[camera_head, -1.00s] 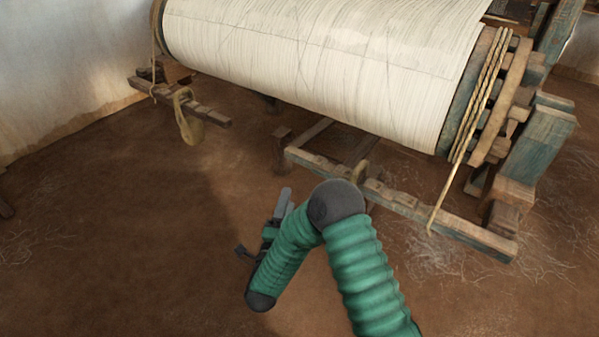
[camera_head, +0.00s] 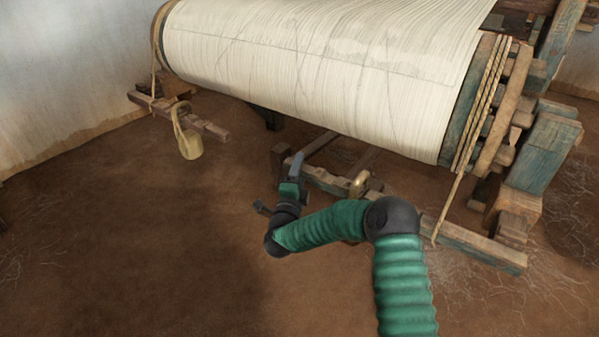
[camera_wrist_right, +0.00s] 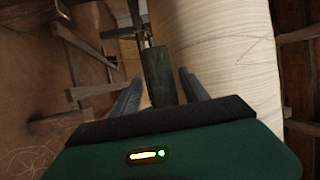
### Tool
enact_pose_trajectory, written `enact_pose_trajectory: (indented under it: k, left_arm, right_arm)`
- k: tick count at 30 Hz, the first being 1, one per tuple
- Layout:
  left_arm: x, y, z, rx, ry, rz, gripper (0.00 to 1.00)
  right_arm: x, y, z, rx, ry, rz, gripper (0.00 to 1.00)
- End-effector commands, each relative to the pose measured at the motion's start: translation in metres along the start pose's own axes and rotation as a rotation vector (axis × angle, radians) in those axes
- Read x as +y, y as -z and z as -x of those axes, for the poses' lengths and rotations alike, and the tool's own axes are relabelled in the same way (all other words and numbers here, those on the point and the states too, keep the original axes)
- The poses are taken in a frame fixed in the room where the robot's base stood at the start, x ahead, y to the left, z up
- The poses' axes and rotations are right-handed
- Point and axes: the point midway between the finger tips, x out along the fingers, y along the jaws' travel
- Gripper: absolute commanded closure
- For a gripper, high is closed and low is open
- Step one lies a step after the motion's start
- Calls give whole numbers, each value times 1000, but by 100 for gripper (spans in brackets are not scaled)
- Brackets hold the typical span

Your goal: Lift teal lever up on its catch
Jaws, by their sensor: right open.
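In the right wrist view, a dark grey-green bar (camera_wrist_right: 160,78), which looks like the teal lever, points toward me between the two fingers of my right gripper (camera_wrist_right: 159,80). The fingers are apart, one on each side of the bar, with gaps showing; they do not grip it. A thin metal piece (camera_wrist_right: 145,38) shows beyond the bar's far end. In the head view my right gripper (camera_head: 296,162) is at the left end of the low timber frame under the roller; I cannot make out the lever there. The catch is not clear. My left gripper is not in view.
The big roller of white warp (camera_head: 320,65) lies above and behind my right gripper. A low timber beam (camera_head: 470,243) runs to the right, with a rope (camera_head: 447,210) down to it. A tan weight (camera_head: 191,146) hangs at left. The earthen floor in front is clear.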

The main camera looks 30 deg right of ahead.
Motion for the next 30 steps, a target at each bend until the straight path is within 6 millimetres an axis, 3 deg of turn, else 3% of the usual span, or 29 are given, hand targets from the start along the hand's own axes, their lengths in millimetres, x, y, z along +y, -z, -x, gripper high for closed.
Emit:
enact_pose_trajectory:
  k: [3, 15, 30]
  left_arm:
    - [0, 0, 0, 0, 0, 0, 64]
    - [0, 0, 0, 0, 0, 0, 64]
    - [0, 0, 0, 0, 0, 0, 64]
  right_arm:
    - [0, 0, 0, 0, 0, 0, 49]
    - [1, 0, 1, 0, -2, 0, 100]
    - [3, -1, 2, -1, -6, 1, 100]
